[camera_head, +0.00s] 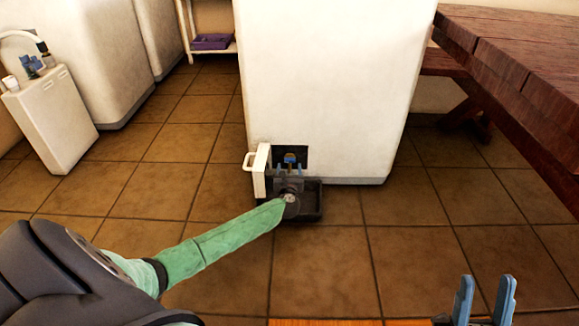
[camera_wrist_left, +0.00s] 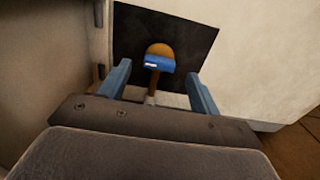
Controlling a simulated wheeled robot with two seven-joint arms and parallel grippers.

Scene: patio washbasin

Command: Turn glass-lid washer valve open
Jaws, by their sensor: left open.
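The valve (camera_wrist_left: 157,62) is a brown-orange knob with a blue band, in front of a dark square recess in a white washer (camera_head: 335,70). It also shows small in the head view (camera_head: 289,159). My left gripper (camera_wrist_left: 160,80) is open, with one blue finger on each side of the valve and gaps to both. In the head view my left gripper (camera_head: 290,165) is at the recess low on the washer. The washer's lid is out of view. My right gripper (camera_head: 484,290) is at the bottom right, its two fingers apart and empty.
A small white door (camera_head: 260,170) with a handle stands open left of the recess. A wooden table (camera_head: 525,60) is at the right. A white canister (camera_head: 50,120) and other white machines stand left. Tiled floor between is clear.

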